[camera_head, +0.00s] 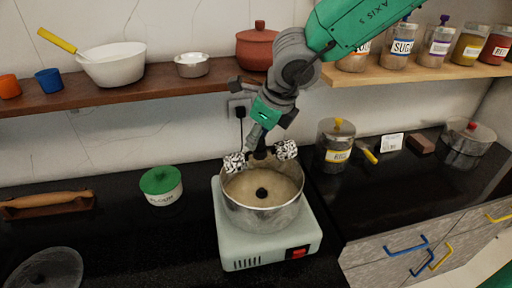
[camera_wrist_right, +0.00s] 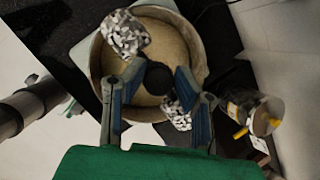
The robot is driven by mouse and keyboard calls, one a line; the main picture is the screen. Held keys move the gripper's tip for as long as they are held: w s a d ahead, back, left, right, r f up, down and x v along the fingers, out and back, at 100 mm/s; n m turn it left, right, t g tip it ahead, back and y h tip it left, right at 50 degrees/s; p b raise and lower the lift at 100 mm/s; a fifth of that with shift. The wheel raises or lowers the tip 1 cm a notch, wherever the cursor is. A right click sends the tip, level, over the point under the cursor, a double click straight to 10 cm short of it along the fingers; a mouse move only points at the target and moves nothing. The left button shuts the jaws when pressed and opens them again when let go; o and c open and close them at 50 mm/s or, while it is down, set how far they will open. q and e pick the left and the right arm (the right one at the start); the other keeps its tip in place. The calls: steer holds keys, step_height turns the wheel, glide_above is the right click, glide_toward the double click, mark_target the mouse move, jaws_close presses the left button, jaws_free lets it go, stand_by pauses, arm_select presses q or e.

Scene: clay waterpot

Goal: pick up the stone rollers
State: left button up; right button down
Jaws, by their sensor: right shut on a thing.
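The stone rollers are two black-and-white speckled stones, one on the left (camera_head: 234,163) and one on the right (camera_head: 286,150). My right gripper (camera_head: 260,152) is between them, shut on their dark middle piece, and they appear raised at the far rim of the metal grinder drum (camera_head: 262,218). In the right wrist view, the fingers (camera_wrist_right: 158,85) close around a dark round part, with a speckled stone (camera_wrist_right: 124,32) on one side and another (camera_wrist_right: 178,114) partly hidden by a finger. The drum has a beige inside and a black centre knob (camera_head: 262,193). My left gripper is not in view.
The drum sits on a pale grinder base (camera_head: 270,258) with a red switch. Wall shelves hold jars and pots. Counter between the wooden tool and jar is clear.

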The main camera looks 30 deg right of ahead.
step_height(320, 180, up, 15)
steer(key=p, duration=0.2)
steer(key=y+b, duration=0.1)
glide_above(262, 150)
steer(key=w, duration=0.2)
steer(key=f, duration=1.2)
steer(key=shift+s+d+f, duration=0.15)
steer(key=shift+d+f, duration=0.1)
steer(key=shift+d, duration=0.05)
steer(key=shift+s+d+f, duration=0.1)
steer(key=shift+d+f, duration=0.05)
steer(key=shift+f, duration=0.45)
steer(key=shift+f+b, duration=1.8)
steer(key=shift+b, duration=0.5)
steer(key=shift+s+r+p, duration=0.1)
steer(key=shift+r+p, duration=0.05)
steer(key=shift+p, duration=0.2)
steer(key=shift+f, duration=0.45)
steer(key=shift+f, duration=0.25)
steer(key=shift+f+b, duration=0.35)
steer(key=shift+b, duration=0.15)
steer(key=shift+f+b, duration=1.35)
steer(key=shift+f, duration=0.95)
